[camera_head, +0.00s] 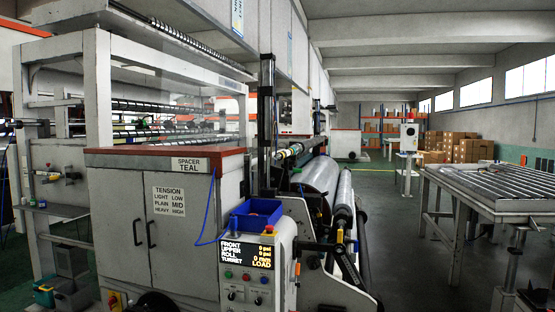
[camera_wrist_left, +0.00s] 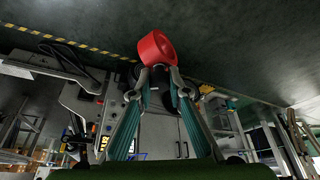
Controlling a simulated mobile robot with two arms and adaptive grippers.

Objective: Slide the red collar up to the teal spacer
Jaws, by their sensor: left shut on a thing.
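The red collar (camera_wrist_left: 152,47) is a short, thick ring, seen at the top middle of the left wrist view. My left gripper (camera_wrist_left: 158,70) is shut on it, with the collar held at the fingertips. The collar is apart from any shaft in that view. In the head view, a shaft end (camera_head: 289,152) with small coloured bands sticks out beside the black upright post; the bands are too small to tell which is the teal spacer. My right gripper is not in view.
The winder's white cabinet (camera_head: 160,225) stands at the left with a red-brown top. A blue bin (camera_head: 256,214) sits on the control panel (camera_head: 245,268) beside the large film roll (camera_head: 318,176). A metal table (camera_head: 490,190) stands at the right, with open floor between.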

